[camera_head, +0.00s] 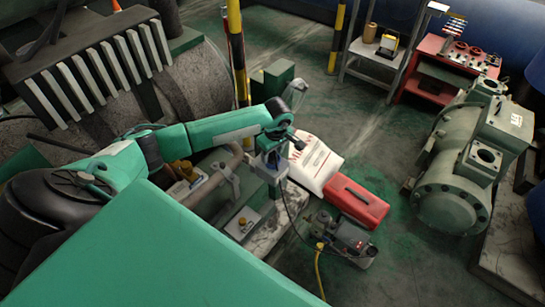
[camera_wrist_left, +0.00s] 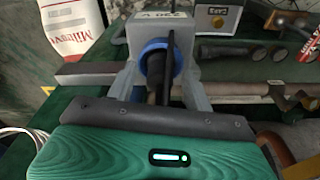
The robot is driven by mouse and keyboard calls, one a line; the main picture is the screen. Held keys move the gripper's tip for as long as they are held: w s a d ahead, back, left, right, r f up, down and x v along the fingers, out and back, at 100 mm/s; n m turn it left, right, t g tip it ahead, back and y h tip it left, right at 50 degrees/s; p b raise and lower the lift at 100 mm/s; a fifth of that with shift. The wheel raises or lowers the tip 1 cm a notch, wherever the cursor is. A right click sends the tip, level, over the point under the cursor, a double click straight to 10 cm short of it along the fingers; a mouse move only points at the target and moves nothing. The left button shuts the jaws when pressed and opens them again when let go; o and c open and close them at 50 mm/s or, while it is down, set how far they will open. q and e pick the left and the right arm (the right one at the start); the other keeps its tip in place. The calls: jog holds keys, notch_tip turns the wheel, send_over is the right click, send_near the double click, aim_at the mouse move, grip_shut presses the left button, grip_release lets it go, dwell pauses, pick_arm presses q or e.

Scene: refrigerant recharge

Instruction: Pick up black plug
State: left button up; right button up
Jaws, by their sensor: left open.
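My left gripper (camera_head: 279,140) is open. In the head view it is at the end of the green arm, just above a grey box-like holder (camera_head: 269,166). The left wrist view shows this grey holder (camera_wrist_left: 203,88) close in front, with a blue ring (camera_wrist_left: 147,47) on it. A dark cylindrical piece, apparently the black plug (camera_wrist_left: 155,72), sits inside the ring. A thin black strip runs beside it; I cannot tell whether it is a cable or a finger. The fingertips are not clear, and contact with the plug cannot be told. My right gripper is not in view.
A pipe (camera_head: 210,187) runs left of the holder. A white sack (camera_head: 316,163), a red toolbox (camera_head: 353,201) and a small pump (camera_head: 343,237) stand on the floor to the right. A large green compressor (camera_head: 466,172) is farther right. Open floor lies beyond the sack.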

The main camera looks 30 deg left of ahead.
pick_arm(q)
jog(key=shift+f, duration=0.2)
jog(key=c, duration=1)
jog(key=shift+o, duration=0.2)
